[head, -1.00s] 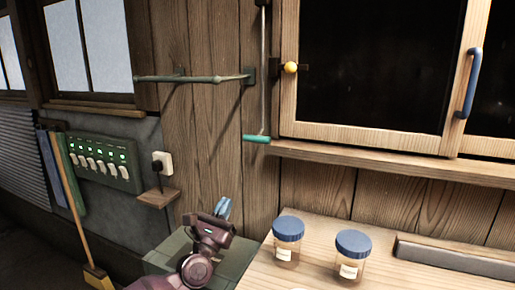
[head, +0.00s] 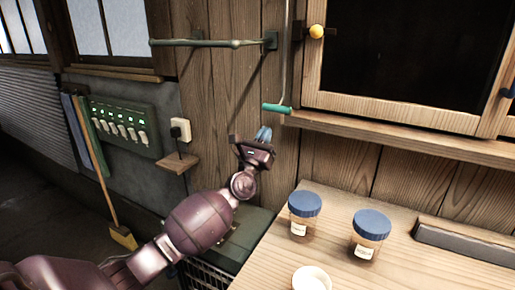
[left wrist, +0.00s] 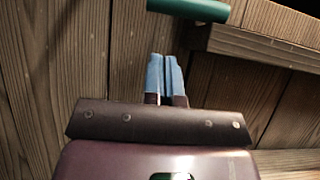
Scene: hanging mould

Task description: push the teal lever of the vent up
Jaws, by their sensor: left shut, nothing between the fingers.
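The teal lever (head: 277,108) is a short horizontal handle at the lower end of a thin rod (head: 286,60) on the plank wall, left of the cabinet shelf. In the left wrist view the lever (left wrist: 188,8) shows at the top edge, partly cut off. My left gripper (head: 264,133) is shut and empty, with blue fingertips, just below the lever in the head view. In the left wrist view its fingertips (left wrist: 165,58) lie together, with a gap between them and the lever. The vent itself is not in view. My right gripper is not in view.
The wooden shelf (head: 420,139) under the cabinet is just right of the lever. A green rail (head: 205,43) is on the wall to the left. Two blue-lidded jars (head: 304,204) and a white cup (head: 312,279) stand on the bench (head: 270,262). A switch panel (head: 125,126) is further left.

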